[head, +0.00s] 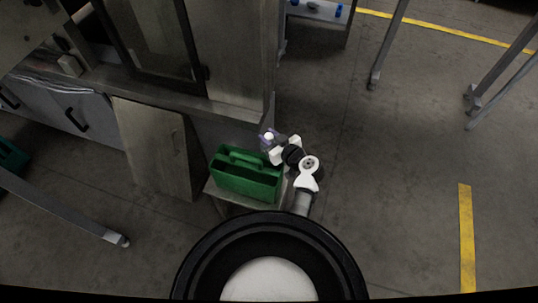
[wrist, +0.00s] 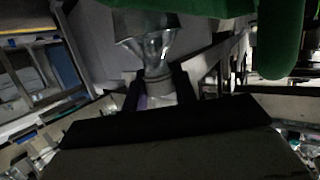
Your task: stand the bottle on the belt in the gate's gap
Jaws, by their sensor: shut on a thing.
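The bottle (head: 268,137) is small in the head view, with a pale top and a purple patch, at the far end of my arm. In the wrist view the bottle (wrist: 152,55) is clear and flared, with a grey band at its narrow part. My gripper (wrist: 157,88) is shut on the bottle at this narrow part, one dark finger on each side. In the head view my gripper (head: 272,146) is just beyond the green carrier, close to the grey cabinet. I cannot make out the belt or the gate's gap in either view.
A green carrier (head: 262,187) with a handle stands on a small stand (head: 212,189), left of my arm; green also shows close in the wrist view (wrist: 278,40). A grey cabinet (head: 235,70) with a door frame rises behind. The floor to the right (head: 390,180) is open.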

